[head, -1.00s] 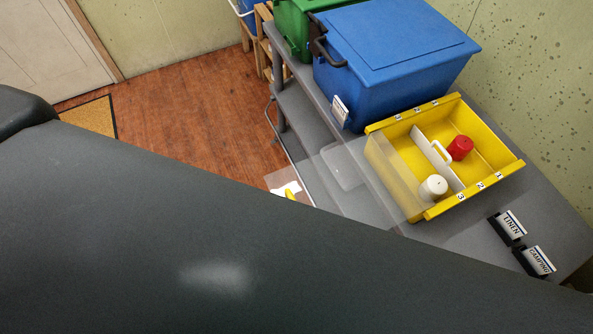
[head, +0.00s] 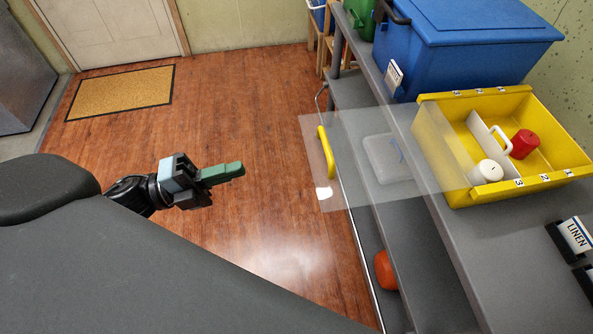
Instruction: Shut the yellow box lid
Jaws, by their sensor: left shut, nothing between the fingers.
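The yellow box (head: 449,185) stands on the top of the grey shelf unit at the right. Its clear lid (head: 357,195) is open, hanging out to the left past the shelf edge, with a yellow handle (head: 326,152) at its far left end. Inside the box are a white divider with a handle (head: 478,130), a red-capped item (head: 525,143) and a white cylinder (head: 486,173). My left gripper (head: 240,169) is shut and empty, over the floor left of the lid handle and apart from it. My right gripper is out of view.
A blue lidded bin (head: 475,45) stands behind the yellow box, with a green bin (head: 359,17) beyond. Label holders (head: 573,238) sit at the right front. An orange object (head: 385,270) is on a lower shelf. Open wooden floor (head: 255,105) surrounds my left gripper.

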